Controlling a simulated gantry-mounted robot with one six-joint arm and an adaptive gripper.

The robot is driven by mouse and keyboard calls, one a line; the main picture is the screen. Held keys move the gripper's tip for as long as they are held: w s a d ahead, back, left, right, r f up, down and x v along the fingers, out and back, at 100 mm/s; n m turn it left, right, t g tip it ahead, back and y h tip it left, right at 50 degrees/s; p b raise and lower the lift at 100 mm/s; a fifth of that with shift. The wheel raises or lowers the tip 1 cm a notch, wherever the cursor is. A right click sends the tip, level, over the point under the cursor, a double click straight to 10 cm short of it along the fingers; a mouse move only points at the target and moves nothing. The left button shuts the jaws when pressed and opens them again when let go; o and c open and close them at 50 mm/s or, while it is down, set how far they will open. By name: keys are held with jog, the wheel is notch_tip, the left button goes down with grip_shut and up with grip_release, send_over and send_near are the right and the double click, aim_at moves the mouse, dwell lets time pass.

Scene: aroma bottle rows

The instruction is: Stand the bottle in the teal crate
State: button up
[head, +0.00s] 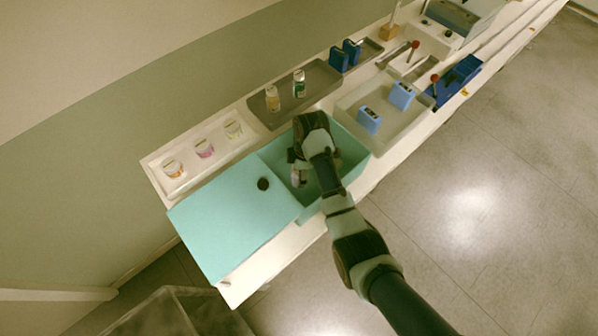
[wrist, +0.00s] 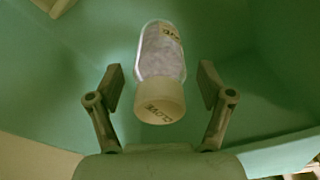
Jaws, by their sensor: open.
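The teal crate (head: 352,150) is in the middle of the bench in the head view, and its teal wall (wrist: 235,30) fills much of the wrist view. A bottle (wrist: 162,52) with a cream cap marked CLOVE is inside the crate, its cap toward my gripper. It also shows partly in the head view (head: 299,180), beside my wrist. My gripper (wrist: 160,85) is open, with one finger on each side of the bottle and a gap on both sides.
A flat teal panel (head: 225,215) with a dark round spot lies left of the crate's opening. A white tray (head: 183,188) with several bottles and a grey tray (head: 318,88) with two bottles stand behind. A pale tray (head: 385,135) with blue boxes is to the right.

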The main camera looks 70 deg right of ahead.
jog(key=r+p, duration=0.1)
jog(key=r, duration=0.2)
jog(key=r+p, duration=0.1)
jog(key=r, duration=0.3)
jog(key=s+r+p, duration=0.1)
jog(key=r, duration=0.2)
jog(key=shift+d+r, duration=0.35)
jog(key=shift+r, duration=0.05)
jog(key=shift+f, duration=0.1)
jog(key=w+a+r, duration=0.1)
jog(key=w+a, duration=0.2)
jog(key=w+a+r+t+h, duration=0.1)
jog(key=w+a, duration=0.2)
jog(key=w+a+m+t+h, duration=0.1)
jog(key=w+a, duration=0.2)
jog(key=shift+a+r, duration=0.25)
jog(key=shift+r, duration=0.15)
jog(key=a+r+m+t, duration=0.1)
jog(key=a+r+t, duration=0.2)
jog(key=a, duration=0.7)
jog(key=w+a+r+m+t+y, duration=0.1)
jog(key=a+r+m+t, duration=0.1)
jog(key=a+r, duration=0.6)
jog(key=w+a+r+m+t, duration=0.1)
jog(key=a+r+t, duration=0.3)
jog(key=a, duration=0.8)
jog(key=shift+r+t, duration=0.3)
jog(key=shift+r, duration=0.45)
